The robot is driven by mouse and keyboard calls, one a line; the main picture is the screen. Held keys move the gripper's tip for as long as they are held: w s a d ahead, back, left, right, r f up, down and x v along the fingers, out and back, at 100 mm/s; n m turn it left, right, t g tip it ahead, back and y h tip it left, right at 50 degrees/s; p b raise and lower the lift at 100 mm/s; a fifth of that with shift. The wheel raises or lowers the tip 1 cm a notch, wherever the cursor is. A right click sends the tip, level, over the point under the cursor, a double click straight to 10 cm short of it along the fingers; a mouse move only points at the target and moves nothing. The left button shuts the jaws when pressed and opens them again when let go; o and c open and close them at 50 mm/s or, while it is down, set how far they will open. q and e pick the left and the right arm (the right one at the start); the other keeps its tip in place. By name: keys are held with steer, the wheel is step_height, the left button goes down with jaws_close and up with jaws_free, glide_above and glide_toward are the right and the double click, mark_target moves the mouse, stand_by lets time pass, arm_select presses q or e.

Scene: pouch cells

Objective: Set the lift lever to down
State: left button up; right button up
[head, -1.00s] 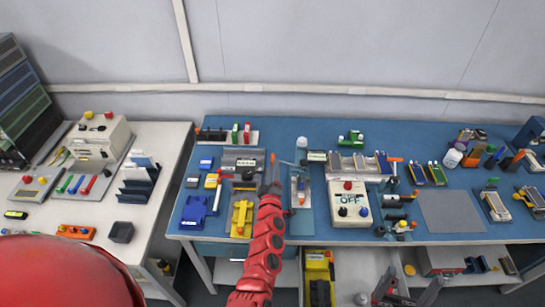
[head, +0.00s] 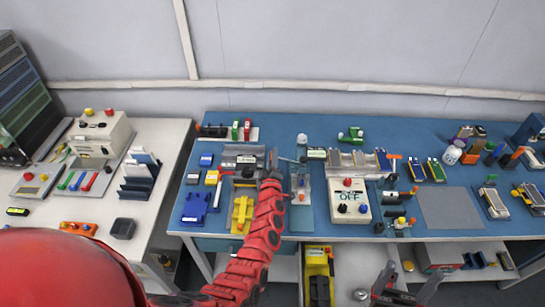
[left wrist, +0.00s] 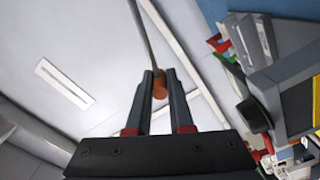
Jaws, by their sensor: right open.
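In the head view my left gripper (head: 272,164) is over the blue bench, beside a grey fixture (head: 243,156). In the left wrist view its two fingers (left wrist: 159,76) are closed around an orange knob (left wrist: 159,91) at the end of a thin grey rod (left wrist: 144,35). I take this to be the lift lever; its base is out of that view, and my arm hides much of it in the head view. My right gripper (head: 405,276) is open and empty, low in front of the bench's front edge.
A control box (head: 349,190) marked OFF stands right of my left arm. Blue (head: 195,208) and yellow (head: 242,212) fixtures lie close to the arm's left. Several small tools crowd the bench. A grey mat (head: 450,209) to the right is bare.

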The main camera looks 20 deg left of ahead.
arm_select(q)
jaws_close()
stand_by(0.9)
steer(key=shift+f+b, duration=0.3)
steer(key=shift+b, duration=0.2)
steer(key=shift+f+n+b, duration=0.85)
steer(key=shift+n+b, duration=0.5)
steer(key=shift+b, duration=0.75)
steer(key=shift+f+n+b, duration=0.8)
steer(key=shift+n+b, duration=0.5)
steer(key=shift+b, duration=0.85)
steer(key=shift+f+n+b, duration=0.85)
steer(key=shift+n+b, duration=0.5)
steer(key=shift+b, duration=0.75)
steer(key=o, duration=0.6)
jaws_free()
